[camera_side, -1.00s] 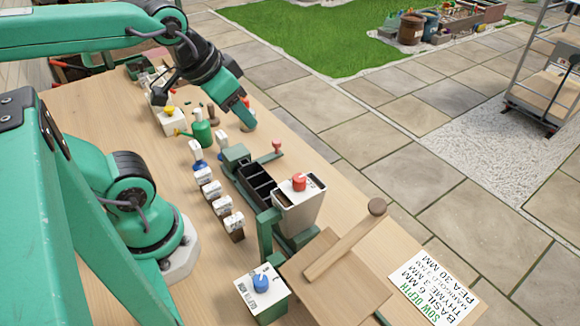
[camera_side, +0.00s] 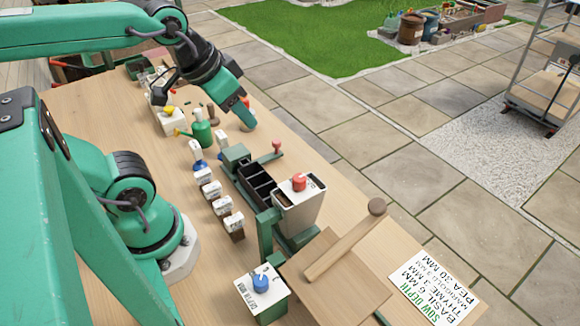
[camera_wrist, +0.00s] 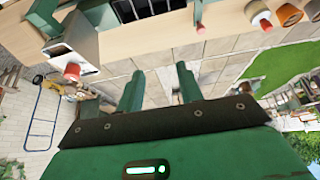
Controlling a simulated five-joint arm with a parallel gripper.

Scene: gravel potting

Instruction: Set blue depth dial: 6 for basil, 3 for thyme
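The blue dial (camera_side: 261,282) sits on the white, printed top of a small green box (camera_side: 272,308) at the near edge of the bench. The numbers around it are too small to read. A white sow depth card (camera_side: 435,285) lies at the right, listing basil 6 mm and thyme 3 mm. My gripper (camera_side: 246,118) is over the far part of the bench, well away from the dial and pointing down and right. In the wrist view its two green fingers (camera_wrist: 158,92) stand apart with nothing between them.
A hopper with a red knob (camera_side: 299,183) stands beside a dark divided tray (camera_side: 256,184). Several small labelled blocks (camera_side: 220,205) line its left side. A wooden board with a long handle (camera_side: 340,245) lies right of the dial. A green watering can (camera_side: 201,133) is near my gripper.

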